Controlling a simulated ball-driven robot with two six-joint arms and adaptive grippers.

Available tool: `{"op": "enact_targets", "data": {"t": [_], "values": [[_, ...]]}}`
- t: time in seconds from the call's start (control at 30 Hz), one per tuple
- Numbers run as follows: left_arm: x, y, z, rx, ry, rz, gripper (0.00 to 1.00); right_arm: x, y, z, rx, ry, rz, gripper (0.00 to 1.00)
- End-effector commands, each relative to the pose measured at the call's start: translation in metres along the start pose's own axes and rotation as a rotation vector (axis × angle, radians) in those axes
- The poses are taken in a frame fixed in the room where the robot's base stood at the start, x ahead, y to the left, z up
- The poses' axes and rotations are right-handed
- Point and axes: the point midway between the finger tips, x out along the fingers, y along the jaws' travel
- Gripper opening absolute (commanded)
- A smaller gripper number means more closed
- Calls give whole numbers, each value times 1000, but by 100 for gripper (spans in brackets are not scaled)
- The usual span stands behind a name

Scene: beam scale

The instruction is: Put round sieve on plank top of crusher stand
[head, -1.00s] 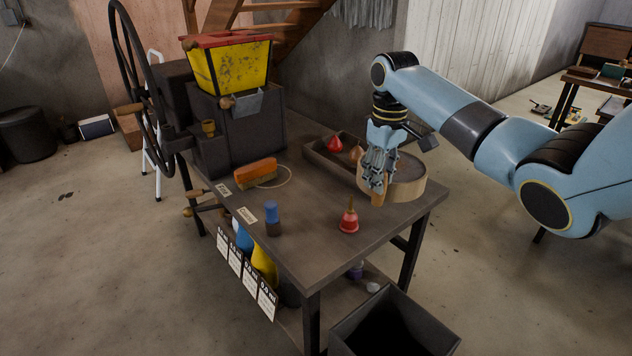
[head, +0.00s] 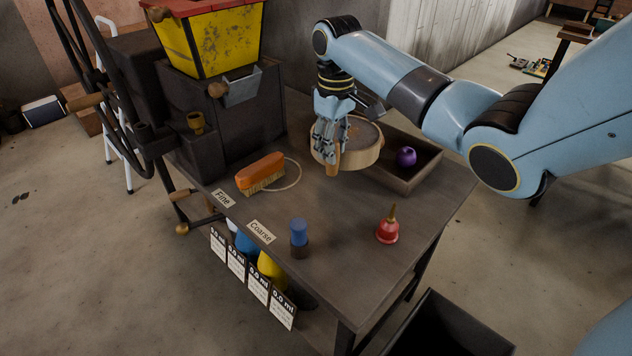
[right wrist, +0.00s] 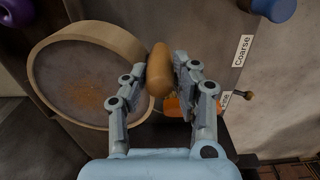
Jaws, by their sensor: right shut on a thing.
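The round sieve (head: 362,155) has a pale wooden rim, a grey mesh and a short wooden handle (head: 334,164). My right gripper (head: 331,150) is shut on that handle. The sieve appears roughly level and overlaps the tray's left part in the head view; any gap below it is hard to judge. In the right wrist view the fingers (right wrist: 160,78) pinch the handle, and the sieve (right wrist: 85,75) extends to the left with orange-brown specks on its mesh. The crusher stand's dark plank top (head: 340,225) is below. My left gripper is out of view.
The crusher with yellow hopper (head: 215,45) stands at the left end. An orange brush (head: 261,170), a blue-topped piece (head: 299,232) and a red bell-shaped piece (head: 387,231) stand on the top. A tray (head: 399,182) holds a purple ball-like piece (head: 405,157). The front middle is clear.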

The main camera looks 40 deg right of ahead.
Motion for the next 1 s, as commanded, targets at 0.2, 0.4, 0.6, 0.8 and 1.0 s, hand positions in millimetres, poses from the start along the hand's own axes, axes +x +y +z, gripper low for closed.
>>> {"op": "enact_targets", "data": {"t": [0.2, 0.4, 0.6, 0.8, 1.0], "values": [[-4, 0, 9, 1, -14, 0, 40, 32, -55, 5, -1, 0, -4, 0], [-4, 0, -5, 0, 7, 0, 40, 46, -78, 7, 0, 1, 0, 0], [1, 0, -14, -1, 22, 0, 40, 71, -81, 9, 1, -3, 0, 0], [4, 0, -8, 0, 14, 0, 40, 88, -80, 8, 0, 0, 1, 0], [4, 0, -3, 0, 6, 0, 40, 88, -80, 8, 0, 1, 1, 0]]}}
